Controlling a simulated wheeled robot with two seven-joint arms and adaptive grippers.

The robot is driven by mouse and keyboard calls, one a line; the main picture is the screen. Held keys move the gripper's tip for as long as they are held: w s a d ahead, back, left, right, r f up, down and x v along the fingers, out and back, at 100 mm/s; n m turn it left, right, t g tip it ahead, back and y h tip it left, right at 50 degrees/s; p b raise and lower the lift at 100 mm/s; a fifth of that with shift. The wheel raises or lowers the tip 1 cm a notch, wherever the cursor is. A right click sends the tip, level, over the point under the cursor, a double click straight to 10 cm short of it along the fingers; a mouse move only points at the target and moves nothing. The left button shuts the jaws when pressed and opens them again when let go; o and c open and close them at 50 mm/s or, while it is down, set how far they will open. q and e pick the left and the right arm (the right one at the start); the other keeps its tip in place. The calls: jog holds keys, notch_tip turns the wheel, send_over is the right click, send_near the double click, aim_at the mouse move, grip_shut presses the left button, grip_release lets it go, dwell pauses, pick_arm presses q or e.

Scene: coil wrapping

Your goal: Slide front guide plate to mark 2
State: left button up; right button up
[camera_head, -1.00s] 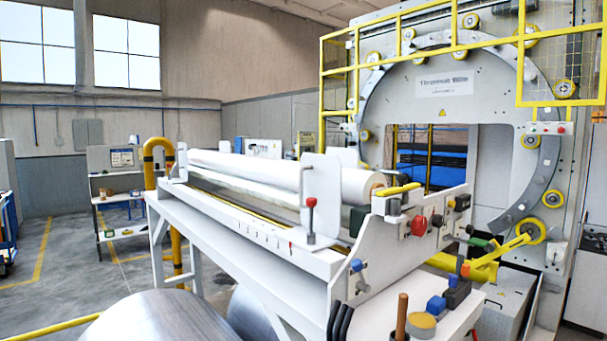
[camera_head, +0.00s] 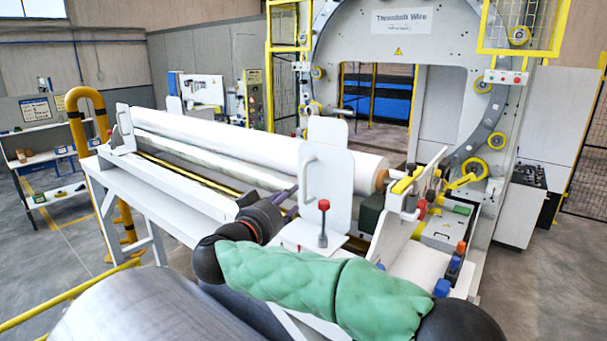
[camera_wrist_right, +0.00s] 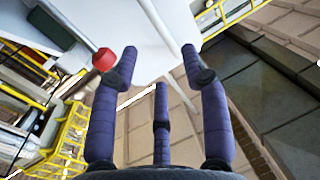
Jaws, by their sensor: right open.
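The front guide plate (camera_head: 332,190) is a white upright plate with a small handle (camera_head: 307,178) on its left face, standing beside the near end of the white roll. A clamp with a red knob (camera_head: 323,205) stands on its foot; the knob also shows in the right wrist view (camera_wrist_right: 103,59). My right gripper (camera_head: 288,200) is just left of the plate, its purple fingers apart and empty. In the right wrist view its fingers (camera_wrist_right: 160,65) are spread below a white surface (camera_wrist_right: 150,35). The rail's marks are hidden behind my arm. My left gripper is out of view.
The white roll (camera_head: 240,135) lies along the bench (camera_head: 150,195). Another white plate (camera_head: 122,125) stands at the far end. A large metal coil (camera_head: 150,315) fills the lower left. The yellow-framed wrapping ring (camera_head: 480,125) stands behind.

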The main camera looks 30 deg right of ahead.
aim_at(305, 185)
jog(key=p+x, duration=0.1)
jog(key=x, duration=0.9)
jog(key=shift+w+d+f+p, duration=0.15)
jog(key=shift+d+p, duration=0.1)
jog(key=shift+p, duration=0.15)
grip_shut()
